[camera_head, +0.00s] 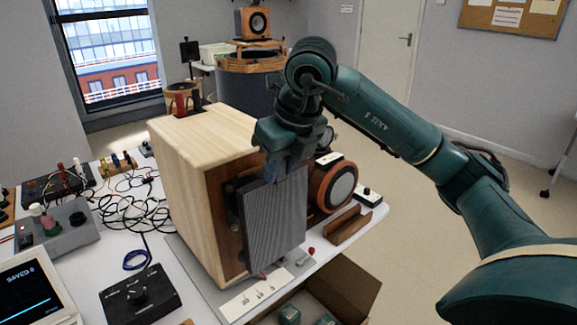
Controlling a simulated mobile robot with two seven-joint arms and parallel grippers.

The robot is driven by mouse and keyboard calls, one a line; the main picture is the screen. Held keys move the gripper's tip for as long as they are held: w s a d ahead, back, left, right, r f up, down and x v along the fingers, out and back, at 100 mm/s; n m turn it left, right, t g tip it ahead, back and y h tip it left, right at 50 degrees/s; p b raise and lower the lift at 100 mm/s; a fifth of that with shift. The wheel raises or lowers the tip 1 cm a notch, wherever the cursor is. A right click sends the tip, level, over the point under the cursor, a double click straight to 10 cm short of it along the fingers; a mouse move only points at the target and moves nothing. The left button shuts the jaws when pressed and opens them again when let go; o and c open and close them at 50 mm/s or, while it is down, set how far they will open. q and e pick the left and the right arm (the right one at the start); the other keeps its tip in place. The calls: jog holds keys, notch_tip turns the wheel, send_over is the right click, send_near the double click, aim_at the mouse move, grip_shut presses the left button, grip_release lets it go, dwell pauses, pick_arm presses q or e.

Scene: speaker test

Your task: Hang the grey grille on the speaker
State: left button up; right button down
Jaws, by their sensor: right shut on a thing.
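The grey grille (274,222) is a ribbed rectangular panel held upright in front of the speaker's front face. The speaker (186,190) is a pale wooden box with a brown front, standing on the white table left of centre. My right gripper (287,165) comes in from the right and is shut on the grille's top edge. The grille hides most of the speaker's front, and a dark part shows at its left edge. I cannot tell whether the grille touches the speaker. My left gripper is not in view.
A round orange-rimmed driver (338,187) and a wooden holder (348,228) stand right of the speaker. A black control box (140,296), tangled cables (130,207) and a screen device (32,290) fill the left side. An open cardboard box (350,287) sits below the table's front edge.

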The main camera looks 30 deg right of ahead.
jog(key=shift+w+a+p, duration=0.2)
jog(key=shift+w+p, duration=0.15)
jog(key=shift+w, duration=0.7)
pick_arm(q)
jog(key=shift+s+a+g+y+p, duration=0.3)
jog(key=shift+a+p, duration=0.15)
jog(key=shift+p, duration=0.35)
pick_arm(e)
jog(key=w, duration=0.5)
jog(key=shift+w+a, duration=0.1)
jog(key=shift+a, duration=0.25)
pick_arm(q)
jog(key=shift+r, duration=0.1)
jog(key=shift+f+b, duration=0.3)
pick_arm(e)
jog(key=shift+s, duration=0.35)
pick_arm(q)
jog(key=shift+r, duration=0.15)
pick_arm(e)
jog(key=shift+w, duration=0.6)
dwell(0.5)
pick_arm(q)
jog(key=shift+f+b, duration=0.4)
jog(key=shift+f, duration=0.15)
pick_arm(e)
jog(key=shift+s+f, duration=0.1)
jog(key=shift+f, duration=0.55)
dwell(1.0)
jog(key=c, duration=1.2)
grip_release()
